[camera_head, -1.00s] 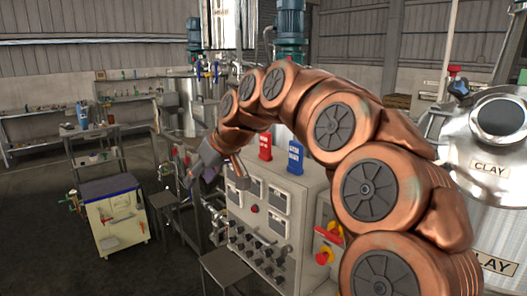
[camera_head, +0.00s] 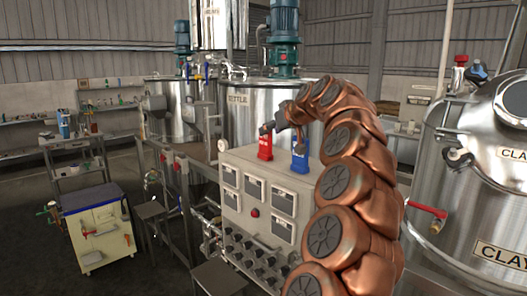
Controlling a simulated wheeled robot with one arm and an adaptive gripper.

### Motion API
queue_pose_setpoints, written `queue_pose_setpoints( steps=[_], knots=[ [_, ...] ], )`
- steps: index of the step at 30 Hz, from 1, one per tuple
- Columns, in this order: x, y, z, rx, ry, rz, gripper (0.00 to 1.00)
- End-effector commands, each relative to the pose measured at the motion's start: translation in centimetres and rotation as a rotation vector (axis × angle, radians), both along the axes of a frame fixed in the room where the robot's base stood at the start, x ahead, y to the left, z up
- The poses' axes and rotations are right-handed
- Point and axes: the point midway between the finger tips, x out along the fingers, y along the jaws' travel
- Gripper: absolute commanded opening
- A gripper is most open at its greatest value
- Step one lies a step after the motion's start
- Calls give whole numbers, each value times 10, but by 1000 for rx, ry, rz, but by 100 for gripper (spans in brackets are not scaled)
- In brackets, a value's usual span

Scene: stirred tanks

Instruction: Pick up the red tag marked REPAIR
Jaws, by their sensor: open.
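A red tag (camera_head: 265,143) stands upright on top of the grey control cabinet (camera_head: 243,161), toward its back edge. White marks show on it, but I cannot read the lettering. A blue tag (camera_head: 299,159) stands on the same top, to its right. My gripper (camera_head: 283,124) is at the end of the copper-coloured arm, above the cabinet top, just right of and close to the upper end of the red tag. It is open and holds nothing that I can see. The fingers are small and dark here, and I cannot tell if they touch the tag.
A steel kettle (camera_head: 246,118) stands behind the cabinet. Clay tanks (camera_head: 480,208) with a red-handled valve (camera_head: 428,210) stand on the right. A cream cart (camera_head: 98,236) and a shelf stand (camera_head: 72,160) are at left.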

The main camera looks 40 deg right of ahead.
Motion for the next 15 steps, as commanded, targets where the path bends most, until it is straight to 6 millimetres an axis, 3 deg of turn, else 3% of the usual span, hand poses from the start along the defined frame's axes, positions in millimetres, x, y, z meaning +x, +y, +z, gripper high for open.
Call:
queue_pose_setpoints(
  steps=[8,15],
  knots=[
    [17,1,-6,1,2,2,48],
    [48,0,-24,3,6,5,48]
  ],
)
